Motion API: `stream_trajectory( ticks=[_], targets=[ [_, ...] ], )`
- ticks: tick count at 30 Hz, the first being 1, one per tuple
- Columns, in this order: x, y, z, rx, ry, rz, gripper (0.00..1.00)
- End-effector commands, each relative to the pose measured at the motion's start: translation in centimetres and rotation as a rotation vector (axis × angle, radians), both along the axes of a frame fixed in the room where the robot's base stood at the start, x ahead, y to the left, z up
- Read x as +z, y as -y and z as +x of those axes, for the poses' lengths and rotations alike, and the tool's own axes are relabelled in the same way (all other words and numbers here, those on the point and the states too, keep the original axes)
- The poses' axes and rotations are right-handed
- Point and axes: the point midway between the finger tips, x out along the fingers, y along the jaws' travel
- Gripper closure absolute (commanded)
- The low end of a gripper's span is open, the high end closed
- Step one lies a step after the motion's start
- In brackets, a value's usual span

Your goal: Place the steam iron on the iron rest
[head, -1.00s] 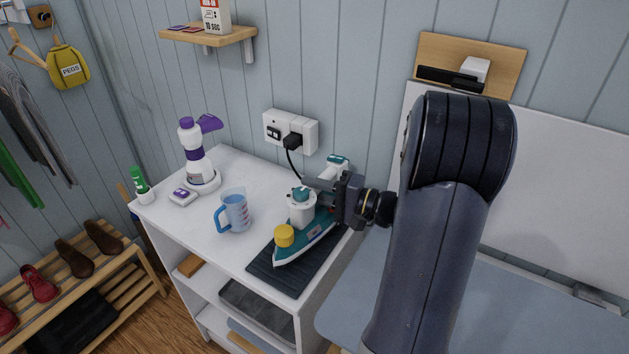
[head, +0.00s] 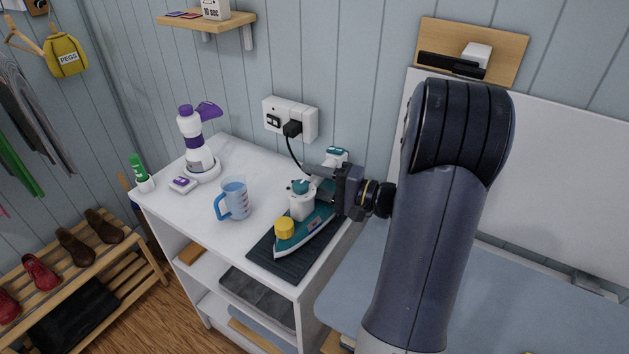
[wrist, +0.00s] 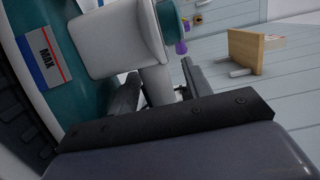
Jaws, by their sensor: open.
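The steam iron (head: 312,224) is teal and white with a yellow cap at its front. It lies sole down on the dark ribbed iron rest (head: 274,263), its nose toward the front left. My gripper (head: 318,182) reaches in from the right at the iron's white upper part. In the wrist view my gripper (wrist: 157,88) is open, with one finger on each side of a white post of the iron (wrist: 155,80). The teal side with a MAX window fills the left of that view. Contact with the post cannot be told.
A blue measuring jug (head: 235,198) stands left of the rest on the white cabinet top (head: 200,222). A white and purple steamer (head: 197,145) stands behind it. A wall socket (head: 290,118) with a black plug and cord is behind the iron. A blue padded surface (head: 480,295) lies right.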

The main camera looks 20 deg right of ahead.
Motion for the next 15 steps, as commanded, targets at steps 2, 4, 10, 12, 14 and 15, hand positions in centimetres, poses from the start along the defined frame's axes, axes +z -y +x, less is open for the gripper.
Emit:
stream_trajectory(
  ticks=[2, 4, 10, 12, 14, 15],
  targets=[
    [0.1, 0.4, -0.3, -0.002, 0.001, -0.001, 0.53],
    [0.1, 0.9, -0.9, -0.003, 0.001, -0.001, 0.53],
    [0.1, 3.4, -3.5, -0.006, 0.001, -0.001, 0.53],
    [0.1, 4.4, -4.6, -0.007, 0.001, -0.001, 0.53],
    [0.1, 5.1, -5.4, -0.006, 0.0, -0.001, 0.53],
    [0.1, 5.6, -5.9, -0.005, 0.001, -0.001, 0.53]
  ],
)
